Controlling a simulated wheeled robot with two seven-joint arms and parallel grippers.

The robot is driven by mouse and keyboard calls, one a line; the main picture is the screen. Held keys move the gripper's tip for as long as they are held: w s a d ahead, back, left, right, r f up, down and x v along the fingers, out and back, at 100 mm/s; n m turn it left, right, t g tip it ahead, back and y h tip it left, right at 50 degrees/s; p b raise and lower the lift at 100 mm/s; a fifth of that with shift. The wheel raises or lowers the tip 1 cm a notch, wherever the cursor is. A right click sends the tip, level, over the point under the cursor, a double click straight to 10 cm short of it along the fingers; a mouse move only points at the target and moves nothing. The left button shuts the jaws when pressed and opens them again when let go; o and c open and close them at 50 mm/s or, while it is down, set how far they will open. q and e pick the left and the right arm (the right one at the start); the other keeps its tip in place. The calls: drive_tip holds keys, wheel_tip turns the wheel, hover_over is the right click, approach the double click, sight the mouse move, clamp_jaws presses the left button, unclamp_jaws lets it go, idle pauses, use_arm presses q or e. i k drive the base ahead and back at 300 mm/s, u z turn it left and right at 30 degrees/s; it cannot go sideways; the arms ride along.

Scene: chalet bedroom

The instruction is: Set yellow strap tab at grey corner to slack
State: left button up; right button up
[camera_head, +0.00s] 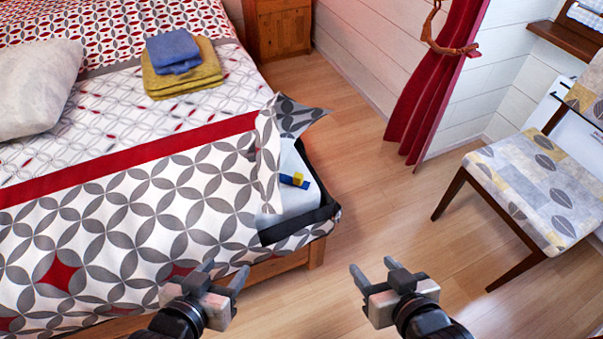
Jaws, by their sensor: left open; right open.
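A small yellow strap tab (298,179) sits on a short blue strap (288,181) at the exposed bed corner. The strap lies on a pale mattress side (291,201), bordered by a dark grey band (296,225) along its lower and right edges. A grey cloth flap (299,117) stands folded up above it. My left gripper (224,270) is open and empty, in front of the bed, below and left of the tab. My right gripper (373,266) is open and empty over the floor, below and right of the tab. Neither touches the strap.
The patterned duvet (130,215) covers the bed left of the corner. Folded blue (172,50) and yellow (183,80) towels lie on it. A chair (530,185) stands at right, a red curtain (425,95) behind. The wooden floor (385,200) between bed and chair is clear.

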sight(298, 178)
drive_tip(key=z, duration=1.4)
drive_tip(key=i, duration=1.9)
drive_tip(key=u, duration=2.85)
